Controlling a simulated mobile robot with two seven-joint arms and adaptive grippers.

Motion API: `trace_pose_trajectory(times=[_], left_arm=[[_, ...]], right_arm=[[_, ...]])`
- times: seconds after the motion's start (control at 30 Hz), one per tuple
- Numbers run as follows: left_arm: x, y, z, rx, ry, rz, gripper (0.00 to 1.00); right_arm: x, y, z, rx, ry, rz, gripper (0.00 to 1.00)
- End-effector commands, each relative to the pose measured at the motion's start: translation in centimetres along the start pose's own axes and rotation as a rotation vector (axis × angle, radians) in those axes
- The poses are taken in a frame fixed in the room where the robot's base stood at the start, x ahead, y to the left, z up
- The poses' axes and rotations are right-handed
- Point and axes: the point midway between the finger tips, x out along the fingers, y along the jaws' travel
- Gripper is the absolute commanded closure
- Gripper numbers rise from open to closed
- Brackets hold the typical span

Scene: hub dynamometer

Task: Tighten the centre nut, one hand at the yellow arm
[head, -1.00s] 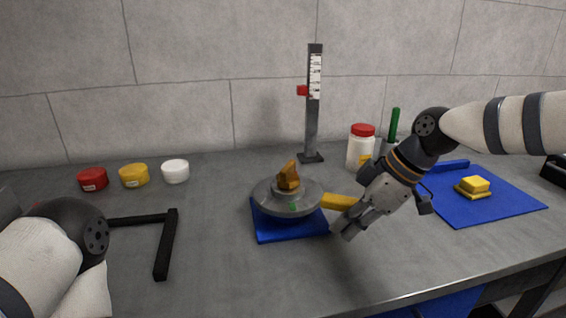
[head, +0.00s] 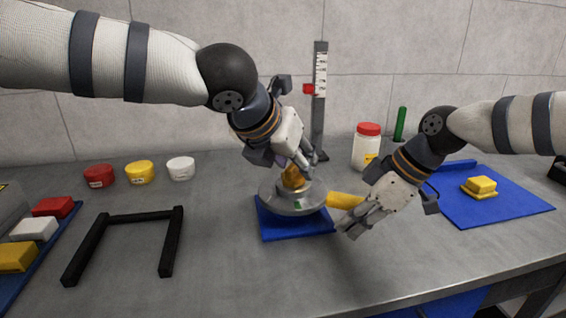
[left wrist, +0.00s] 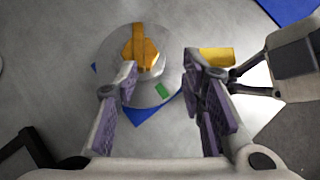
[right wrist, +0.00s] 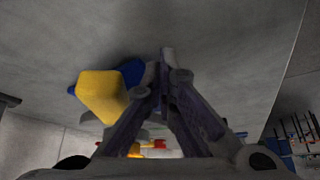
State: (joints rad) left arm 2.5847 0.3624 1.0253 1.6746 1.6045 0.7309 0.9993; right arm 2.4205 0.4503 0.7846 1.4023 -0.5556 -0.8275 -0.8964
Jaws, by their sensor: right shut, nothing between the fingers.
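The orange centre nut (head: 293,178) stands upright on a round grey hub disc (head: 297,207) with a green mark. My left gripper (head: 304,170) is above it, tilted down; in the left wrist view its fingers (left wrist: 162,68) are apart, with the nut (left wrist: 140,50) beyond the left fingertip and nothing visible between them. The yellow arm (head: 344,200) sticks out from the disc to the right. My right gripper (head: 347,229) is shut and empty beside its outer end. In the right wrist view the yellow arm (right wrist: 101,95) lies left of the closed fingertips (right wrist: 167,58); contact cannot be told.
A blue mat (head: 275,232) lies under the disc. A scale post (head: 319,120) with a red pointer stands behind. A black bracket frame (head: 172,240) and several coloured tubs lie left. A white jar (head: 365,150) and a blue mat (head: 515,204) with a yellow block (head: 481,186) are right.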

Motion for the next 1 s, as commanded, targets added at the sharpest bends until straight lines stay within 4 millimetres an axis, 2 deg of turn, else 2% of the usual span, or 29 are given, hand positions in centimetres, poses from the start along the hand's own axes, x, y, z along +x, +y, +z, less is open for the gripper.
trace_pose_trajectory(times=[0.03,0.17,0.6,0.8,1.0], left_arm=[[-0.4,0.8,1.0,-0.003,-0.003,0.029,0.63],[-0.8,1.9,2.0,-0.003,0.003,0.071,0.63],[4.7,2.4,1.9,-0.002,0.005,0.073,0.63],[5.9,2.5,2.0,-0.002,0.003,0.073,0.63],[6.0,2.5,1.9,-0.002,0.004,0.073,0.63]], right_arm=[[0.0,0.0,0.0,0.0,0.0,0.0,1.0],[0.0,0.0,0.0,0.0,0.0,0.0,1.0],[0.0,0.0,0.0,0.0,0.0,0.0,1.0],[0.0,0.0,0.0,0.0,0.0,0.0,1.0],[0.0,0.0,0.0,0.0,0.0,0.0,1.0]])
